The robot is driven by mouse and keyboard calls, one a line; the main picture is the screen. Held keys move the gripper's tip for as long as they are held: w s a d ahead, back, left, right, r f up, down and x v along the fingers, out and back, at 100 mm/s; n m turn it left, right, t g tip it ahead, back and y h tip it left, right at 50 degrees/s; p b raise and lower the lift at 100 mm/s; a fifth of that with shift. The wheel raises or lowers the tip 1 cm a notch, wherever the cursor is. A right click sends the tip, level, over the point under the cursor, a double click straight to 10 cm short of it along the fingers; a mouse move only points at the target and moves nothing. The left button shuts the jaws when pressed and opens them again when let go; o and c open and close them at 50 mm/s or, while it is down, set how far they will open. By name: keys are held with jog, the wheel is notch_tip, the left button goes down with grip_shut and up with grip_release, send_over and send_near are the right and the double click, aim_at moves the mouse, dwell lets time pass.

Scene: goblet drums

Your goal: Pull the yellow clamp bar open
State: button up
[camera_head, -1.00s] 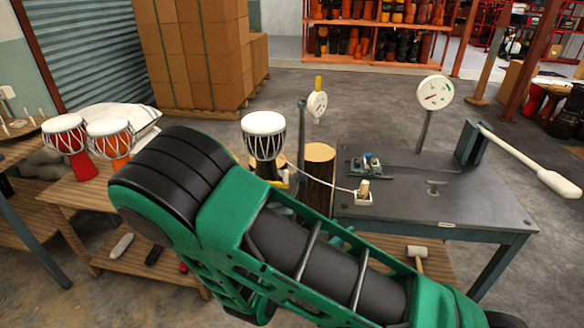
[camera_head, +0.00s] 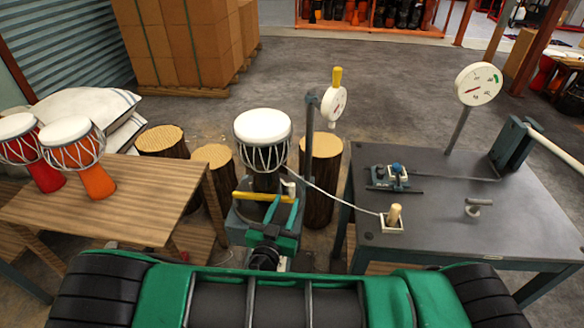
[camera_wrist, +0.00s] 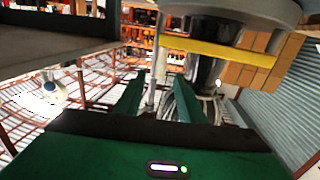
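The yellow clamp bar (camera_head: 254,197) lies roughly level across the front of the stand below the white-headed goblet drum (camera_head: 263,137). In the wrist view the yellow bar (camera_wrist: 218,52) crosses the upper right, under a large grey rounded shape. My gripper (camera_head: 282,208) is green and stands in front of the stand, at the bar's right end. In the wrist view my gripper (camera_wrist: 158,85) has its two fingers apart with nothing held between them. The bar is ahead of the fingers and mostly to their right. I cannot tell whether a finger touches it.
A cord runs to a peg block (camera_head: 391,225) on the grey bench (camera_head: 480,235). A wooden table (camera_head: 110,215) with two drums is left. Log stumps (camera_head: 321,180) stand behind.

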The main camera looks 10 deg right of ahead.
jog(key=shift+w+d, duration=0.1)
jog(key=shift+w, duration=0.5)
jog(key=x, duration=1)
jog(key=shift+w+d, duration=0.2)
